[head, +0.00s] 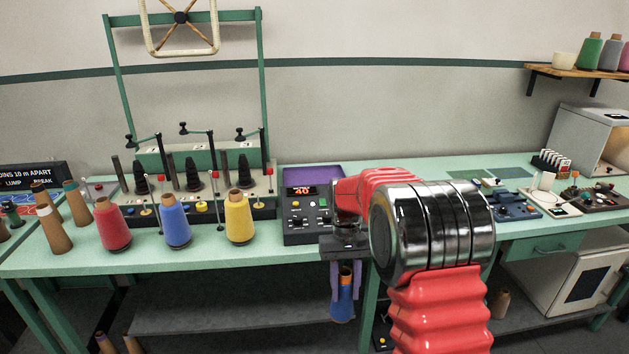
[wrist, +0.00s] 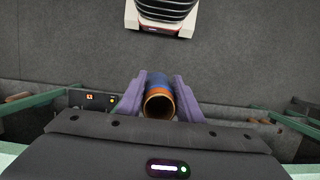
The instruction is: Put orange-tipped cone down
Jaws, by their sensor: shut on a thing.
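My gripper (head: 345,281) has purple fingers pointing down and is shut on a blue cone (head: 343,304) with an orange-brown tip. The cone hangs roughly upright in front of the green table's (head: 276,259) front edge, below the tabletop. In the wrist view, the cone's open orange rim (wrist: 159,104) faces the camera between the two purple fingers of my gripper (wrist: 158,95), with blue behind it. Grey floor shows around it. The cone's lower end is partly out of clear sight, and I cannot tell whether it touches anything.
Red (head: 113,226), blue (head: 175,223) and yellow (head: 239,218) cones stand along the table's front. Bare brown cones (head: 54,230) stand at the left. A dark control box (head: 308,213) reading 40 sits behind my gripper. A grey lower shelf (head: 230,308) runs under the table, mostly clear.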

